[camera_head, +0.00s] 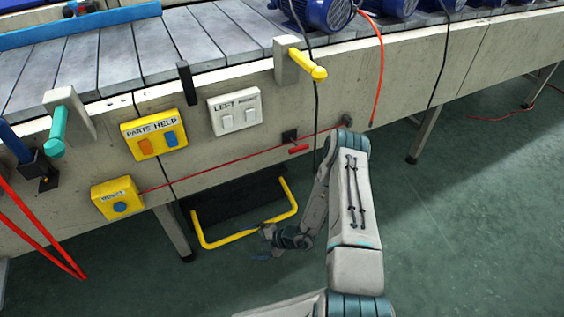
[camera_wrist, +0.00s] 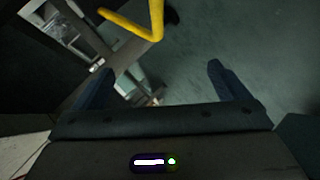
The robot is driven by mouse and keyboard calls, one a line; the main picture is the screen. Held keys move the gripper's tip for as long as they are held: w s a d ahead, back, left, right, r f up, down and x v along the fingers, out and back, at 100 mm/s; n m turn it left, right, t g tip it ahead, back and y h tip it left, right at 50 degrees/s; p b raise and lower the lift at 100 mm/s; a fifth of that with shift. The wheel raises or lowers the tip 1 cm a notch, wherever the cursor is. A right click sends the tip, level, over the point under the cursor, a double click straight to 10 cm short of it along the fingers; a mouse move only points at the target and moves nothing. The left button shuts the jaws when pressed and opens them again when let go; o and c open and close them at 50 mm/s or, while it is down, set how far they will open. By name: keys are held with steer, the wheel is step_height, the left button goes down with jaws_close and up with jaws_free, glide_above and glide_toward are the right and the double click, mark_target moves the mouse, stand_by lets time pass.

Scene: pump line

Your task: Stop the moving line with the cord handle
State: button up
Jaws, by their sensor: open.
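A red cord (camera_head: 236,161) runs along the line's side panel from a yellow box with a blue button (camera_head: 118,198) to a mount at the right. A small red handle (camera_head: 298,149) hangs on or near the cord, by a dark square plate. The conveyor line (camera_head: 130,54) carries blue motors or pumps (camera_head: 322,12). My gripper (camera_head: 263,256) is low, below the cord and in front of the yellow bar. In the wrist view my gripper (camera_wrist: 162,88) has its fingers wide apart with nothing between them. The cord handle is not seen there.
A yellow U-shaped bar (camera_head: 240,236) juts out under the line; it also shows in the wrist view (camera_wrist: 135,28). The panel carries a PARTS HELP box (camera_head: 154,134), a white LEFT box (camera_head: 235,110), a yellow lever (camera_head: 308,64) and a teal lever (camera_head: 57,132).

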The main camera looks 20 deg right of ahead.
steer(key=d+r+n+t+p, duration=0.3)
steer(key=d+r+n+t, duration=0.15)
steer(key=r, duration=0.65)
steer(key=n+t+h+p, duration=0.6)
steer(key=n+t+h, duration=0.2)
steer(key=n, duration=0.3)
glide_toward(299, 147)
steer(key=w, duration=0.4)
steer(key=w+a+b, duration=0.1)
steer(key=w, duration=0.3)
steer(key=w+a+f+b, duration=0.1)
steer(key=w, duration=0.4)
steer(key=shift+a, duration=0.15)
steer(key=c, duration=1.3)
steer(key=shift+c, duration=0.4)
steer(key=shift+s+d, duration=0.15)
steer(key=shift+s, duration=0.65)
steer(key=shift+s+d, duration=0.15)
steer(key=shift+s, duration=0.65)
steer(key=o, duration=1.4)
